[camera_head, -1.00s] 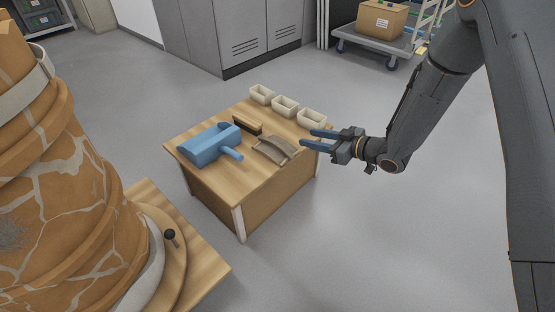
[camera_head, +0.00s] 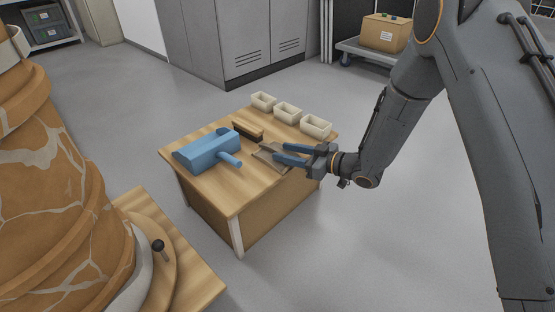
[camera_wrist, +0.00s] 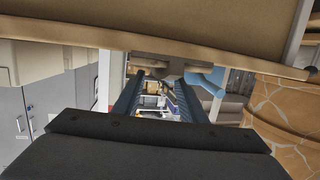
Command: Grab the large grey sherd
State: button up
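The large grey sherd (camera_head: 261,156) is a curved grey-brown piece lying on the small wooden table (camera_head: 222,190), right of a blue scoop. My gripper (camera_head: 267,152) is at the sherd, its blue fingers reaching over it from the right and hiding part of it. The fingers are apart. In the wrist view the fingers (camera_wrist: 158,92) also stand wide apart, and a grey-brown piece, likely the sherd (camera_wrist: 160,64), shows near their tips below the tabletop, which appears upside down. Whether the fingers touch the sherd cannot be told.
The blue scoop (camera_head: 207,152) and a brush (camera_head: 247,131) lie on the table beside the sherd. Several white bins (camera_head: 288,113) line its far right edge. A large cracked orange vessel (camera_head: 60,190) stands at the left on a wooden stand (camera_head: 195,270).

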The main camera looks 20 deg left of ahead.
jog(key=shift+w+a+f, duration=0.15)
jog(key=shift+a, duration=0.45)
jog(key=shift+c, duration=0.4)
grip_shut()
